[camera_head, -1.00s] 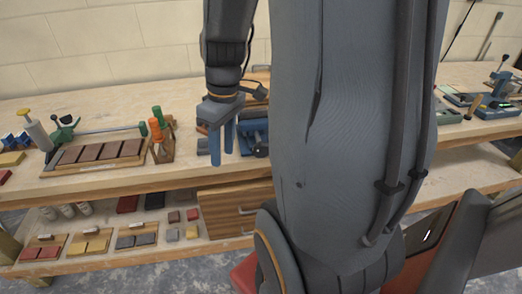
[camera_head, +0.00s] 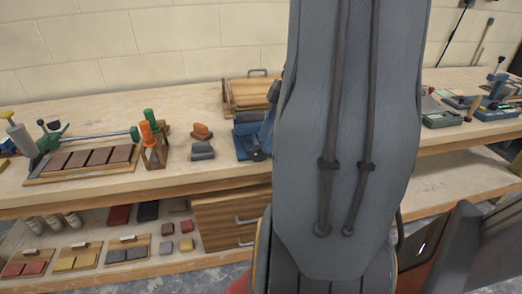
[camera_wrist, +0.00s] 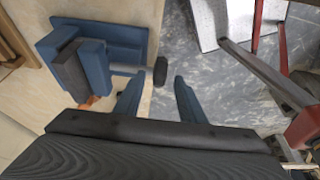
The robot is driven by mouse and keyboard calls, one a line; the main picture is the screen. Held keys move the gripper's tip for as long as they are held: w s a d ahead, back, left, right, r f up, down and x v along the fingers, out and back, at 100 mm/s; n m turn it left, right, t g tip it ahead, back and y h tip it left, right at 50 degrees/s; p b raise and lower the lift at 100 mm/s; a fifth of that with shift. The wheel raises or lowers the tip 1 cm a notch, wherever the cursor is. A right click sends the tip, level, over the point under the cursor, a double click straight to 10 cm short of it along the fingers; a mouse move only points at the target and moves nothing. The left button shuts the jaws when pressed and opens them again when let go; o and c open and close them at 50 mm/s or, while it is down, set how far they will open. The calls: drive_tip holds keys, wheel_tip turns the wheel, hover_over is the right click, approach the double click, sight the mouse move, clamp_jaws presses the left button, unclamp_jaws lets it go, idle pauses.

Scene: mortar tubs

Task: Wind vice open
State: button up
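The blue vice (camera_head: 250,142) stands at the bench's front edge in the head view, its right side hidden behind my arm. In the wrist view the vice (camera_wrist: 121,38) is at the upper left, with a dark grey jaw block (camera_wrist: 70,77) on it. A bar runs from it to a black handle end (camera_wrist: 160,70), which sticks out past the bench edge. My gripper (camera_wrist: 155,88) is open and empty in the wrist view. The handle end shows just beyond and between its fingertips, apart from both. In the head view my gripper is hidden behind my arm.
Left of the vice are a grey block (camera_head: 202,151), an orange-brown block (camera_head: 201,131) and a rack with orange-handled tools (camera_head: 154,140). A wooden tray (camera_head: 250,94) stands behind. A drawer (camera_head: 228,218) is below. Floor (camera_wrist: 225,85) shows right of the bench edge.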

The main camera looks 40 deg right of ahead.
sight(259, 153)
drive_tip(key=shift+x, duration=2.4)
clamp_jaws()
